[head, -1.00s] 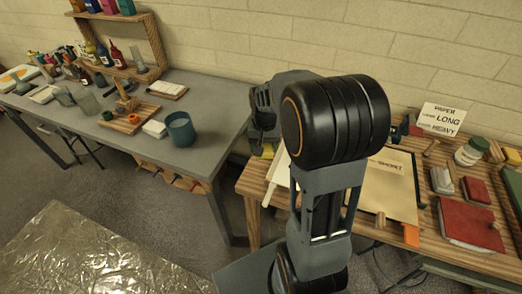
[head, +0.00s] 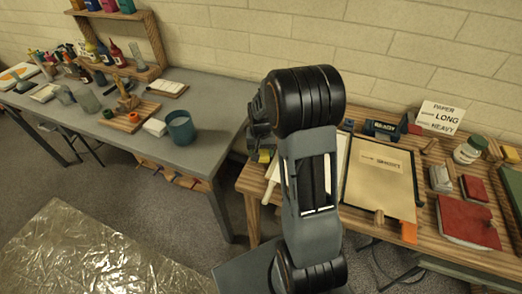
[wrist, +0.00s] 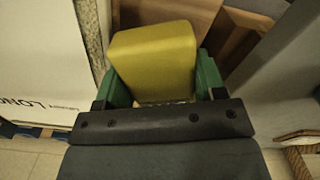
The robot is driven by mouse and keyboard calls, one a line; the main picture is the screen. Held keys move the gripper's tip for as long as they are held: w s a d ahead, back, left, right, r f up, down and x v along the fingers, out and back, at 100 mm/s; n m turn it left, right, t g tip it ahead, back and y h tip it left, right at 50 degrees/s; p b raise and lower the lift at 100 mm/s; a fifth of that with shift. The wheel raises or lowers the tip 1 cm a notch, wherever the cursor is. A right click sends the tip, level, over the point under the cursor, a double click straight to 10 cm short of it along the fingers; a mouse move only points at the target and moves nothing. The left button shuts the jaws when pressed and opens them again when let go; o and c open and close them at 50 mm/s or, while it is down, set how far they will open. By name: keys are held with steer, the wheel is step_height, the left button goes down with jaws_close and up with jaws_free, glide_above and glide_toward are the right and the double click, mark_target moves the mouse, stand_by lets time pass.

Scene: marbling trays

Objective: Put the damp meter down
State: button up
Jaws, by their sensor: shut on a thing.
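The damp meter is a yellow block (wrist: 155,60) between the green fingers of my gripper (wrist: 160,88) in the wrist view. My gripper is shut on it. In the head view my gripper (head: 261,138) is at the left end of the wooden table, largely hidden behind my arm. Only a small yellow part of the meter (head: 265,156) shows below it there. I cannot tell whether the meter touches the table.
The wooden table (head: 415,262) holds a tan sheet (head: 378,190) on a dark board, a red book (head: 468,221), a green-lidded jar (head: 467,151) and a PAPER LONG HEAVY sign (head: 439,117). A grey table (head: 205,98) with a teal cup (head: 180,127) stands left, across a gap.

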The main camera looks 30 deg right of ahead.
steer(key=shift+f+b, duration=0.45)
steer(key=shift+f, duration=0.1)
steer(key=shift+f, duration=0.1)
steer(key=o, duration=0.6)
steer(key=shift+c, duration=0.2)
